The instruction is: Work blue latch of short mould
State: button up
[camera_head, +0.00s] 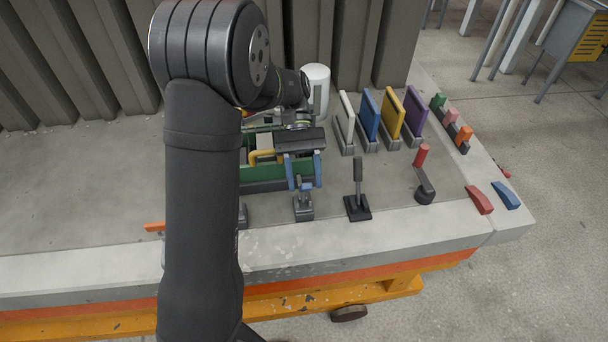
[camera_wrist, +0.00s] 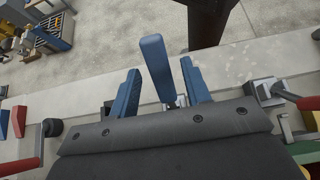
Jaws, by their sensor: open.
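The short mould (camera_head: 265,185) is a green-sided box on the bench, partly hidden behind my arm. The blue latch (camera_head: 304,187) stands on a grey base (camera_head: 303,207) at its front side. My gripper (camera_head: 303,172) has blue fingers and is open, pointing down over the latch. In the wrist view, the latch's blue handle (camera_wrist: 157,65) rises between the two spread fingers (camera_wrist: 162,88). The gripper body hides most of the mould there.
A black lever (camera_head: 358,185) and a red-handled crank (camera_head: 422,172) stand right of the latch. Upright coloured panels (camera_head: 390,115) are behind them. An orange handle (camera_head: 154,227) shows left of my arm. A white cylinder (camera_head: 316,88) stands at the back. The left bench top is clear.

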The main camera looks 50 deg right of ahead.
jog(key=shift+r, duration=0.15)
jog(key=shift+r, duration=0.35)
notch_tip(320, 180, up, 3)
jog(key=shift+r, duration=0.1)
jog(key=s+a+r, duration=0.2)
jog(key=s+r, duration=0.4)
jog(key=s, duration=0.5)
jog(key=shift+s+a+r, duration=0.2)
jog(key=shift+a+r, duration=0.1)
jog(key=shift+r, duration=0.1)
